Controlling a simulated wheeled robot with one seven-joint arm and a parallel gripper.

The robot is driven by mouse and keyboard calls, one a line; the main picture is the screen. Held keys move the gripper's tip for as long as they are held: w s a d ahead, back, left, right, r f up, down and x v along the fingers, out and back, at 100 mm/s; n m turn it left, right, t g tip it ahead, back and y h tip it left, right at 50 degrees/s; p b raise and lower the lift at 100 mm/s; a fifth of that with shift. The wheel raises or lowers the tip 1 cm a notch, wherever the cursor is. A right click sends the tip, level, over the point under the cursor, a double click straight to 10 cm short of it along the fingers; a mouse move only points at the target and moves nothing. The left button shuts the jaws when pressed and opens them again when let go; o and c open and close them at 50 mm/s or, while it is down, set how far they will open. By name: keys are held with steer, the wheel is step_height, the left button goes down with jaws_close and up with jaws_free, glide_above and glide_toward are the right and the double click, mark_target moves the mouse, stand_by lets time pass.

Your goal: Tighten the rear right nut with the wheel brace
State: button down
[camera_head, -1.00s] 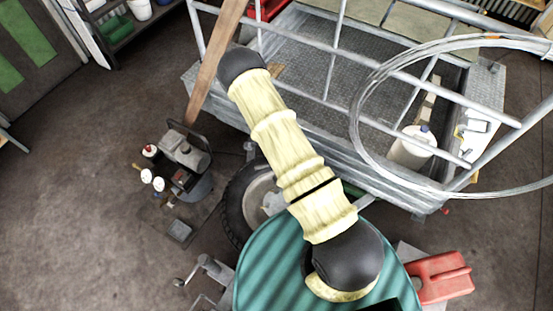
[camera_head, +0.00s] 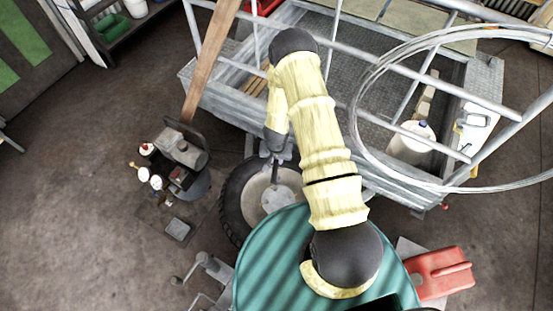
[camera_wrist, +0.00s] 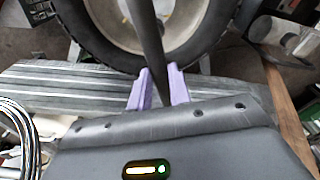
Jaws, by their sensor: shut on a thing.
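My gripper (camera_head: 277,152) is beside the trailer, above the wheel with the black tyre (camera_head: 232,208) and pale rim (camera_head: 258,203). In the wrist view the purple fingers of my gripper (camera_wrist: 162,80) are shut on a dark bar, the wheel brace (camera_wrist: 150,42). The brace (camera_head: 275,172) reaches down from the gripper towards the middle of the wheel. In the wrist view it runs up across the rim (camera_wrist: 118,22), inside the tyre (camera_wrist: 88,32). The far end of the brace is out of the wrist view. I cannot make out the rear right nut or whether the brace touches it.
The metal trailer (camera_head: 230,105) with rails stands behind the wheel, a wire coil (camera_head: 357,125) hanging at its right. A wooden plank (camera_head: 212,62) leans on it. Tools and bottles (camera_head: 175,160) clutter the floor at left. A red can (camera_head: 440,273) lies right. The floor at far left is clear.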

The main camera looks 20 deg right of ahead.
steer(key=n, duration=0.4)
steer(key=w+n, duration=0.1)
steer(key=shift+a+r+n+y, duration=0.2)
steer(key=shift+n+y, duration=0.1)
steer(key=shift+n, duration=0.1)
steer(key=shift+f, duration=0.1)
steer(key=shift+f+b, duration=1.95)
steer(key=shift+f, duration=0.7)
steer(key=shift+f+b, duration=0.8)
steer(key=shift+f, duration=0.1)
steer(key=shift+f+b, duration=0.3)
steer(key=shift+b, duration=0.35)
steer(key=m, duration=0.4)
